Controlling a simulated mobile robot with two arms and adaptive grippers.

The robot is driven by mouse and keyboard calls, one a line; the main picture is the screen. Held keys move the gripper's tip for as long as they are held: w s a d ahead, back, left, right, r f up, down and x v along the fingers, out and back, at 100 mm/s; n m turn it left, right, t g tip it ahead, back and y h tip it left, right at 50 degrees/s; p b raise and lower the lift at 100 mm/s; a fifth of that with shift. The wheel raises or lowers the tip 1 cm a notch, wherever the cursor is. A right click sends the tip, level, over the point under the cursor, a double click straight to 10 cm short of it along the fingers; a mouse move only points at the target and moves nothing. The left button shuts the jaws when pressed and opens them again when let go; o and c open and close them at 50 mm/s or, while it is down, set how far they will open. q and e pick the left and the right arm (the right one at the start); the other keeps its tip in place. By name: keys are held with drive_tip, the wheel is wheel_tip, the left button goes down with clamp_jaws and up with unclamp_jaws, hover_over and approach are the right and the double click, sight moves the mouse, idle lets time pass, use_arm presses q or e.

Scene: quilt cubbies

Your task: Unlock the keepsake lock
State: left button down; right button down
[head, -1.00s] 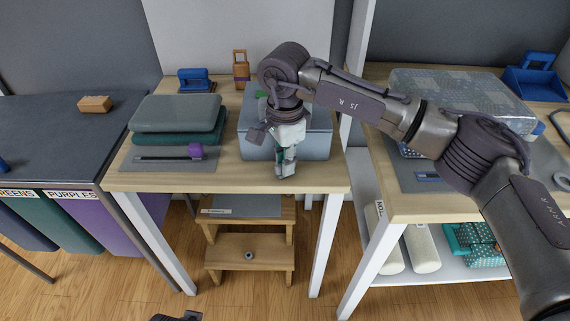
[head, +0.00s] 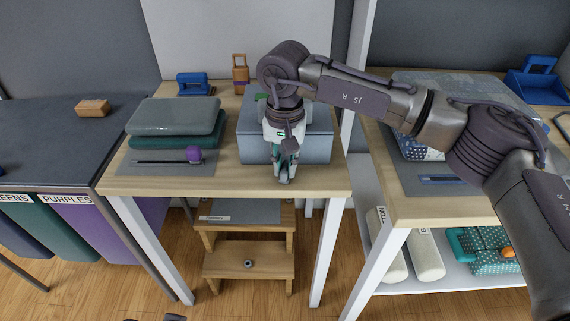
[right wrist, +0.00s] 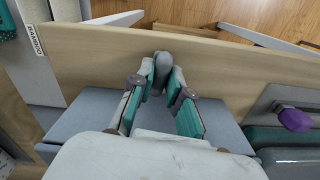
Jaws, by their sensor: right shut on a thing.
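A blue-grey box (head: 316,148) stands on the middle wooden table and is most likely the keepsake box. It also shows in the right wrist view (right wrist: 78,116). My right gripper (head: 284,180) points down just in front of the box's front face, near the table's front edge. In the right wrist view its fingertips (right wrist: 161,80) are closed on a small rounded grey piece (right wrist: 163,62), which may be a key or the lock. The fingers hide most of it, so I cannot tell whether it touches the box. My left gripper is not in view.
A blue-handled tool (head: 195,84) and a wooden block with a handle (head: 240,74) stand behind. A wooden step stool (head: 247,258) is below.

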sight(285, 166)
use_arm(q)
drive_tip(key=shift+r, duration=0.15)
use_arm(e)
drive_tip(key=shift+r+n, duration=0.15)
drive_tip(key=shift+n, duration=0.75)
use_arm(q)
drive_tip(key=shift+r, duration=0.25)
use_arm(e)
drive_tip(key=shift+w, duration=0.1)
drive_tip(key=c, duration=1.4)
unclamp_jaws()
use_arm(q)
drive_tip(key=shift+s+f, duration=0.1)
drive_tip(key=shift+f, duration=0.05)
use_arm(e)
wheel_tip(285, 166, up, 12)
